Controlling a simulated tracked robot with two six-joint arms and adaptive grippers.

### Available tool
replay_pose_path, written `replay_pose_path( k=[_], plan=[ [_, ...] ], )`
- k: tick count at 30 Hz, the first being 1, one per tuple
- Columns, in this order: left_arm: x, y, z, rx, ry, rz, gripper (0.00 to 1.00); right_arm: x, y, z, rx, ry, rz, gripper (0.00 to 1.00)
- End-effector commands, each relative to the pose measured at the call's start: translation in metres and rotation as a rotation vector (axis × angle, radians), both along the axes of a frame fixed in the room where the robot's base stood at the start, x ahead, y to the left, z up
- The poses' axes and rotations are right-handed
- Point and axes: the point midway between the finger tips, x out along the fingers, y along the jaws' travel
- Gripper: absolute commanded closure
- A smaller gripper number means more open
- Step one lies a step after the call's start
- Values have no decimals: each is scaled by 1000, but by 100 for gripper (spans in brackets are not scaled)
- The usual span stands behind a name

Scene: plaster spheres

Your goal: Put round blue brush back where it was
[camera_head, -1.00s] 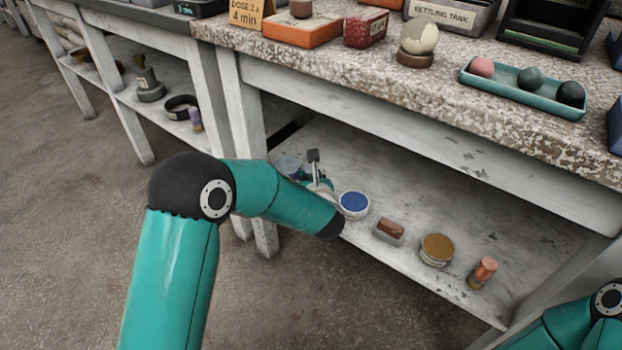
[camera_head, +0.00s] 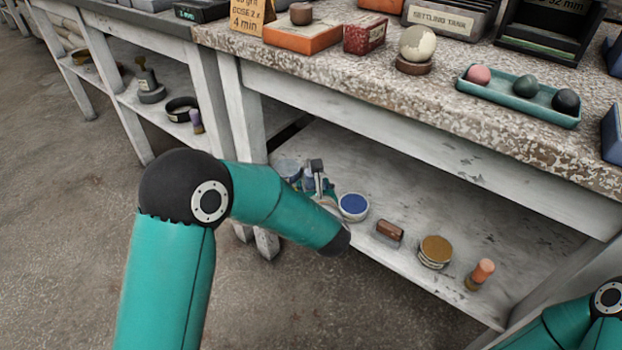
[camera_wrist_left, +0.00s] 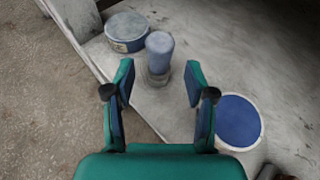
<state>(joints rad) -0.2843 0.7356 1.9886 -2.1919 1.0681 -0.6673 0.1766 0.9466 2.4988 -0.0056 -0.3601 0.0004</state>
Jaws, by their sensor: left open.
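The round blue brush (camera_wrist_left: 160,50) stands upright on the lower shelf (camera_head: 425,205), its dull blue head up and its grey base down. In the head view it is largely hidden behind my left gripper (camera_head: 316,180). In the left wrist view my left gripper (camera_wrist_left: 159,84) is open, its fingers apart. The brush shows just beyond the gap between them, with nothing visibly gripped. My right gripper is out of view.
A tin with a grey-blue top (camera_wrist_left: 127,28) stands left of the brush in the wrist view, near the shelf edge. A blue-topped tin (camera_head: 354,206) is close on the right. Farther right are a brown block (camera_head: 390,230), an ochre-topped tin (camera_head: 435,250) and an orange-topped brush (camera_head: 482,272).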

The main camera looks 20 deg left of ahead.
Motion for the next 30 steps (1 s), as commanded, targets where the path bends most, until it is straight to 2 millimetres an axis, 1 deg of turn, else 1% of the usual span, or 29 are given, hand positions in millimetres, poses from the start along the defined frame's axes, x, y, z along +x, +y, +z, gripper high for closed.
replay_pose_path(
  k=[1, 3, 6, 9, 12, 16, 19, 20, 23, 25, 26, 27, 28, 29, 30],
  plan=[
    [-10, -6, 8, 1, 1, -4, 45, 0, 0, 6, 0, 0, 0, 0],
    [-22, -12, 14, 0, 0, -4, 45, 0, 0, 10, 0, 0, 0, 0],
    [-38, -19, 20, 1, 0, -4, 45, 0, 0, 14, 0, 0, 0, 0],
    [-50, -24, 26, 0, -1, -3, 45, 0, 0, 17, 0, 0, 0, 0],
    [-58, -27, 28, 0, 0, -1, 45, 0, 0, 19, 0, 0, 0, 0],
    [-62, -29, 29, 0, 0, 0, 45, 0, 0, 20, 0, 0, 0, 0],
    [-66, -25, 21, -14, 25, 17, 45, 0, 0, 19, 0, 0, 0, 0],
    [-69, -23, 15, -27, 44, 29, 45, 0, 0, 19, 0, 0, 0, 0],
    [-88, -10, -19, -100, 147, 108, 45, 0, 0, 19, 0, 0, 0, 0],
    [-114, 2, -56, -192, 261, 210, 45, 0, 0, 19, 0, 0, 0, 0],
    [-129, 7, -73, -242, 318, 265, 45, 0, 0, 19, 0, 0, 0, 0],
    [-153, 12, -98, -323, 400, 357, 45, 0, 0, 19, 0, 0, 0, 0],
    [-174, 14, -117, -393, 463, 438, 45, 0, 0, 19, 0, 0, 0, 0],
    [-196, 14, -133, -466, 523, 525, 45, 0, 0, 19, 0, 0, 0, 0],
    [-225, 10, -153, -566, 593, 651, 45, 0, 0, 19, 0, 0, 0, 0]
  ],
)
